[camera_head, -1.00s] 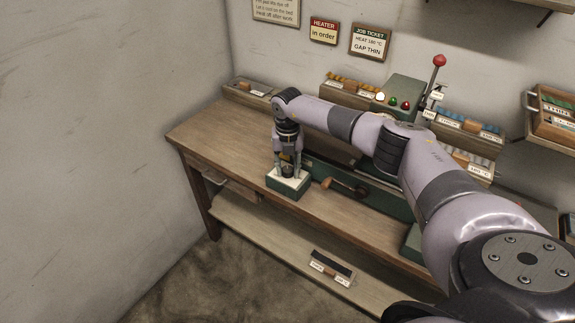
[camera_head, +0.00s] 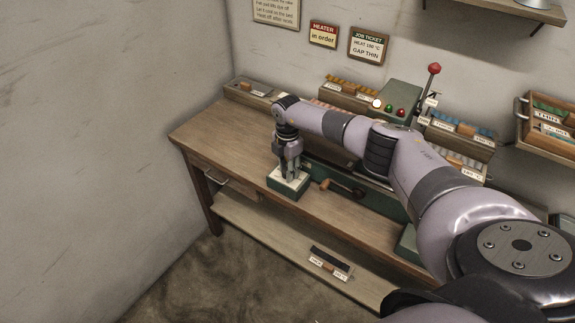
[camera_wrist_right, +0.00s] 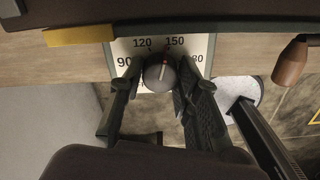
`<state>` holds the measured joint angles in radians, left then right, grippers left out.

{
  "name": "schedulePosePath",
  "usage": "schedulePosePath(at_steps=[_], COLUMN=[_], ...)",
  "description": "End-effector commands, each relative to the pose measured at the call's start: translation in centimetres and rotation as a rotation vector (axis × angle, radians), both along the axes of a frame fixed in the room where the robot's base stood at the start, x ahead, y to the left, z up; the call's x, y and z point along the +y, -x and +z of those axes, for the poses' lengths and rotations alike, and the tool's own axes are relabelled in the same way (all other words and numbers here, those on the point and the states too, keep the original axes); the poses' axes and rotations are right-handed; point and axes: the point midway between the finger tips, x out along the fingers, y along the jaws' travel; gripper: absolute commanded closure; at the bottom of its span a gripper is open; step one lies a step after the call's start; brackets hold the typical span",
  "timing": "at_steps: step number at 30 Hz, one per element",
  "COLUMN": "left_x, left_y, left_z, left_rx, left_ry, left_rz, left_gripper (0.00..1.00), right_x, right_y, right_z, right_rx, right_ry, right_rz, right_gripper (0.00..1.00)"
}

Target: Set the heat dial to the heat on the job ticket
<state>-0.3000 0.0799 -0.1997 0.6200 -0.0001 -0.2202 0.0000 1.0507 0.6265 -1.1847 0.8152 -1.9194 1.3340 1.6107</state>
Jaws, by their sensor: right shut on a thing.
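The job ticket (camera_head: 369,46) hangs on the back wall and reads HEAT 180 °C and GAP THIN. The heat dial is a round dark knob (camera_wrist_right: 160,76) on a white scale plate (camera_wrist_right: 122,58), which shows 90, 120, 150 and a partly covered 180. The knob's pale pointer line with a red tip points close to 150, slightly on its 120 side. My right gripper (camera_wrist_right: 161,80) is shut on the knob, one finger on each side. In the head view my right gripper (camera_head: 289,170) is above the green dial box (camera_head: 287,192). My left gripper is out of view.
A crank with a wooden handle (camera_head: 325,185) is close to the right of the dial box. A red-knobbed lever (camera_head: 434,69) and indicator lamps stand at the back of the bench (camera_head: 215,139). The bench's left part is clear.

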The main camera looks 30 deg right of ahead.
Motion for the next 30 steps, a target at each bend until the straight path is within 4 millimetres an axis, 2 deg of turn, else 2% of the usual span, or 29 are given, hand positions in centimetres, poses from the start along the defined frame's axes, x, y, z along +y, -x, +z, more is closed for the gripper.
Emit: schedulePosePath(at_steps=[1,18,30], left_x=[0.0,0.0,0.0], left_y=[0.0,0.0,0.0], left_z=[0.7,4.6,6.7], left_rx=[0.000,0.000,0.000], left_ry=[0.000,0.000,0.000], left_rz=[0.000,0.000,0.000], left_gripper=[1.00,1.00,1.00], right_x=[-0.1,-0.1,-0.1], right_y=[-0.1,-0.1,-0.2], right_z=[0.5,0.5,0.4], right_rx=[-0.003,-0.004,-0.005], right_ry=[0.003,0.001,-0.001], right_rz=[-0.045,-0.586,-0.898], right_gripper=[0.97,0.97,0.97])
